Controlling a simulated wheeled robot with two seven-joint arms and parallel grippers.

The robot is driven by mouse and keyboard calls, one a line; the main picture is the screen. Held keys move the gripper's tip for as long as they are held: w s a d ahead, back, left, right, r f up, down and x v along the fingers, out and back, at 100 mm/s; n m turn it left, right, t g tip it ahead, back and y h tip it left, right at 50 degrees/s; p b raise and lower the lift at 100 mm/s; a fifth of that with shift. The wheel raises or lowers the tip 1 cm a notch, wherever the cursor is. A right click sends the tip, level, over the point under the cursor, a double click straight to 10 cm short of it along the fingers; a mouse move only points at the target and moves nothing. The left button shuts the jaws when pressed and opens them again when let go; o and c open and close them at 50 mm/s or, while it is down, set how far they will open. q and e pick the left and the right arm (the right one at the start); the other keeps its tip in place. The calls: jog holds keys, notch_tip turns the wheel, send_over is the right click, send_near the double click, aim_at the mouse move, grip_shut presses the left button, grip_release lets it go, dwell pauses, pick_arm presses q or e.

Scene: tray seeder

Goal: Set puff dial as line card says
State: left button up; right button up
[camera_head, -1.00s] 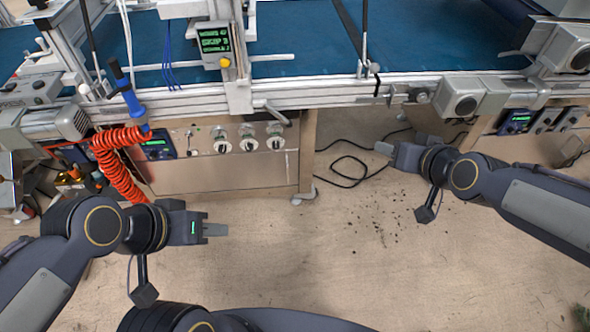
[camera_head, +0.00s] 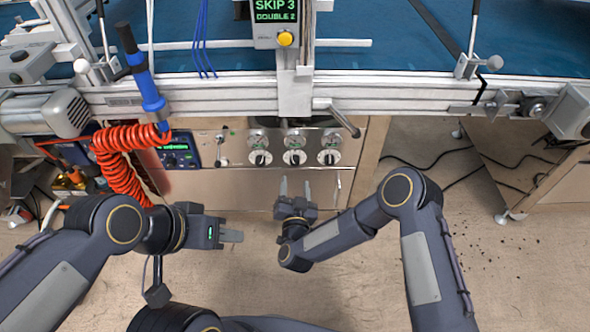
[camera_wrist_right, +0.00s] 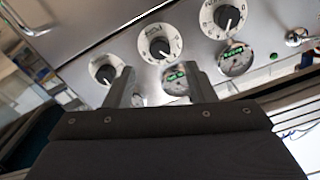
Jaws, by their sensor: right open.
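Three round white dials with black knobs sit in a row on the steel panel in the head view: a left dial (camera_head: 260,158), a middle dial (camera_head: 294,157) and a right dial (camera_head: 329,157). Their labels are too small to read, so I cannot tell which is the puff dial. My right gripper (camera_head: 295,187) is open and empty below the middle dial, fingers toward the panel. In the right wrist view its fingers (camera_wrist_right: 158,84) stand apart, below a dial (camera_wrist_right: 159,43). My left gripper (camera_head: 231,236) is left of it, away from the panel. I cannot make out a line card.
A display (camera_head: 275,22) above the rail reads "SKIP 3, DOUBLE 2". Small gauges sit above the dials, and a blue controller (camera_head: 178,149) is left of them. A red coiled hose (camera_head: 120,160) hangs near my left arm. A lever (camera_head: 344,122) projects above the right dial.

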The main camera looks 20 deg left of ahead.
aim_at(295, 164)
jog(key=b+x, duration=0.1)
jog(key=x, duration=0.6)
jog(key=shift+w+b, duration=0.25)
jog(key=shift+b, duration=0.05)
jog(key=c, duration=1)
jog(key=shift+o, duration=0.2)
jog(key=m+b, duration=0.3)
jog(key=shift+f, duration=0.2)
jog(key=shift+r+m+b, duration=0.15)
jog(key=shift+m+b, duration=1.1)
jog(key=shift+m, duration=0.25)
